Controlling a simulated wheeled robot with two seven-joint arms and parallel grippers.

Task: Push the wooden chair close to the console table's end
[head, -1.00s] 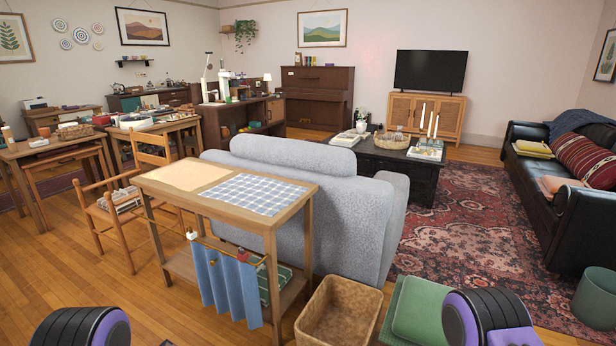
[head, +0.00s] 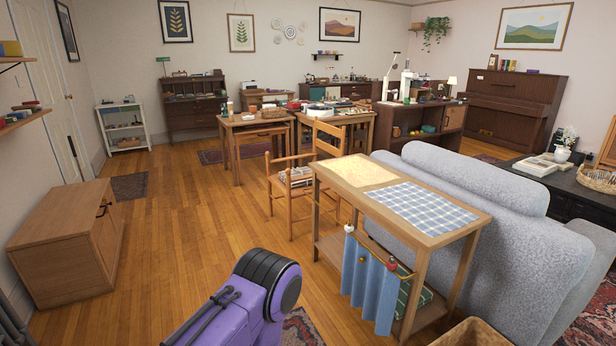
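The wooden chair (head: 291,186) stands upright just beyond the far left end of the console table, with something striped on its seat. The console table (head: 437,237) stands along the back of the grey sofa. It carries a cream mat and a blue checked cloth on top, and a blue cloth hangs from its side rail. The chair's near right part is partly hidden behind the table's end, so I cannot tell whether they touch. A purple part of my arm shows at the bottom centre. Neither of my grippers is in view.
Bare wood floor (head: 190,235) lies open left of the chair. A low wooden cabinet (head: 65,243) stands at the left wall. Desks (head: 252,133) stand behind the chair. The grey sofa (head: 520,225) blocks the right side. A wicker basket (head: 472,335) is at the bottom right.

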